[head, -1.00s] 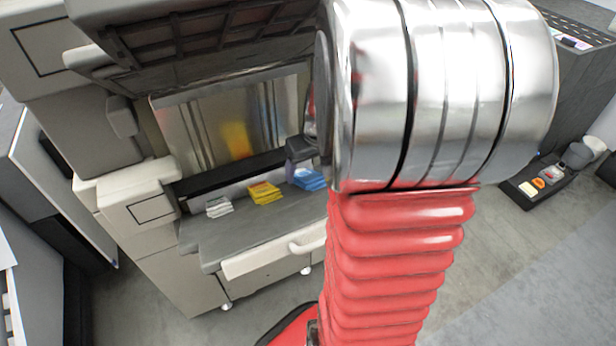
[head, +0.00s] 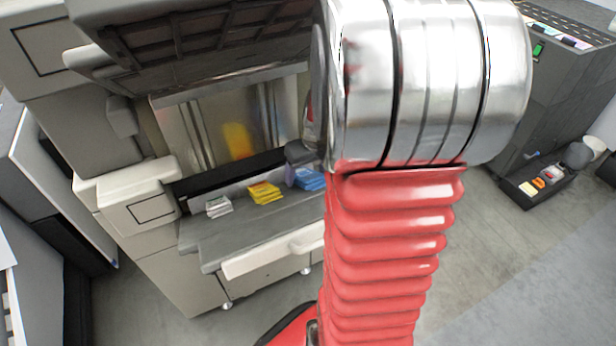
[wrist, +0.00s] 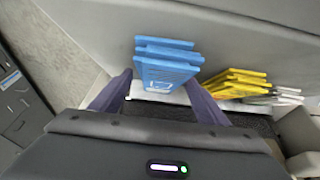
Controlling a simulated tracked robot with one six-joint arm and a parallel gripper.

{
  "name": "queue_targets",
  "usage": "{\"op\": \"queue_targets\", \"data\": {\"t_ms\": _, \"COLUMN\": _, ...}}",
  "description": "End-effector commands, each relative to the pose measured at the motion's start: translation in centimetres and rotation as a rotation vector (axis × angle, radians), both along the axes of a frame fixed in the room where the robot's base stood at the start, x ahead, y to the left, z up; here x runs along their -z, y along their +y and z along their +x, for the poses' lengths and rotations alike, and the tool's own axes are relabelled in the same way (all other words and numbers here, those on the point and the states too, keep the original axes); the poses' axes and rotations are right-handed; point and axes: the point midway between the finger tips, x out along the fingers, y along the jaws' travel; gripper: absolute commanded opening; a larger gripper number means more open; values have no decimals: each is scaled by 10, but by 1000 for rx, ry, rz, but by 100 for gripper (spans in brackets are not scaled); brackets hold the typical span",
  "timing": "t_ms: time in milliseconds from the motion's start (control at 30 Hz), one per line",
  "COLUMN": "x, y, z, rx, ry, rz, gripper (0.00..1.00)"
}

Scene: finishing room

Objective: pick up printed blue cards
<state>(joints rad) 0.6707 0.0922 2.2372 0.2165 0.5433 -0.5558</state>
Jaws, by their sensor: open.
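The printed blue cards (head: 309,179) lie in a small fanned stack at the right end of the machine's grey shelf, partly hidden by my arm in the head view. In the wrist view the blue cards (wrist: 166,66) are just ahead of my gripper (wrist: 158,85). Its two purple fingers are open, one on each side of the near part of the stack. I cannot tell whether either finger touches the cards. In the head view only a little of my gripper (head: 291,176) shows beside the stack.
Yellow cards (head: 264,193) and white cards (head: 219,206) lie left of the blue ones on the shelf (head: 240,232). The machine's upper hood (head: 200,38) overhangs the shelf. A black tray (head: 535,186) with small items is on the floor at right.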

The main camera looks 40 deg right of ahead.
Motion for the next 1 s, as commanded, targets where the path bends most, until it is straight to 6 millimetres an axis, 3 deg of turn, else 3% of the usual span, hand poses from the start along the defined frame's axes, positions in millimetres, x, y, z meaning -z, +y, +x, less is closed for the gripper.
{"op": "queue_targets", "data": {"t_ms": 367, "x": 4, "y": 0, "z": 0, "rx": 1, "ry": 0, "rz": 0, "gripper": 69}}
{"op": "queue_targets", "data": {"t_ms": 1000, "x": 4, "y": 0, "z": 0, "rx": 1, "ry": 0, "rz": 0, "gripper": 24}}
